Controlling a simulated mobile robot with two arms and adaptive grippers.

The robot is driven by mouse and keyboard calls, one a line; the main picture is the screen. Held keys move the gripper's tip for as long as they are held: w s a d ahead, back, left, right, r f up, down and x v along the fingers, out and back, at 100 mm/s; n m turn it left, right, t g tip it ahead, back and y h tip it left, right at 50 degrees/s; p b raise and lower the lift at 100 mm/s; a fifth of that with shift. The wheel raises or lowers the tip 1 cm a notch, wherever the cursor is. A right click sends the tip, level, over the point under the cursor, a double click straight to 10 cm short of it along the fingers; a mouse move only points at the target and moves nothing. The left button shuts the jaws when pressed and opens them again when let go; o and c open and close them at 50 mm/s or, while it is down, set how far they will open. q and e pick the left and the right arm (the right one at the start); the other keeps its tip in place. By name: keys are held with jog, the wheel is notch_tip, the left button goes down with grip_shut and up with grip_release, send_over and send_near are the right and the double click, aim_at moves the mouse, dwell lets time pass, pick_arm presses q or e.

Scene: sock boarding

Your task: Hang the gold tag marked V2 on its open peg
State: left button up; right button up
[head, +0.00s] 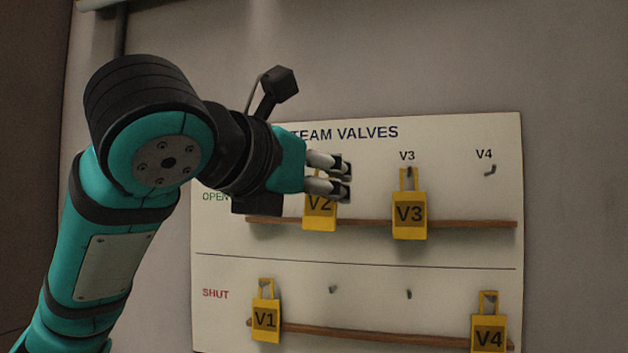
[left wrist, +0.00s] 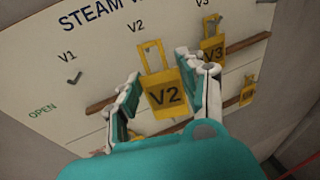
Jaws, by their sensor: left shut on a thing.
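The gold V2 tag (head: 320,212) is in the OPEN row of the white valve board, in front of the wooden rail. My left gripper (head: 342,178) covers its upper part in the head view. In the left wrist view the V2 tag (left wrist: 167,95) is upright between the fingers of my left gripper (left wrist: 168,88), which is shut on it. Its loop reaches up just under the printed V2 label. The open V2 peg is hidden, so I cannot tell whether the loop is around it. My right gripper is not in view.
The V3 tag (head: 409,215) hangs close by on the right in the OPEN row. The open V4 peg (head: 490,170) is bare. Below, the V1 tag (head: 266,320) and V4 tag (head: 489,334) hang in the SHUT row, with two bare pegs between. Wooden rails (head: 460,222) cross both rows.

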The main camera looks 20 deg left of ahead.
pick_arm(q)
jog(key=shift+w+f, duration=0.1)
jog(key=shift+w, duration=0.5)
jog(key=shift+w+f, duration=0.3)
jog(key=shift+w, duration=0.75)
jog(key=shift+w+f, duration=0.25)
jog(key=shift+w, duration=0.75)
jog(key=o, duration=0.8)
jog(key=shift+o, duration=0.2)
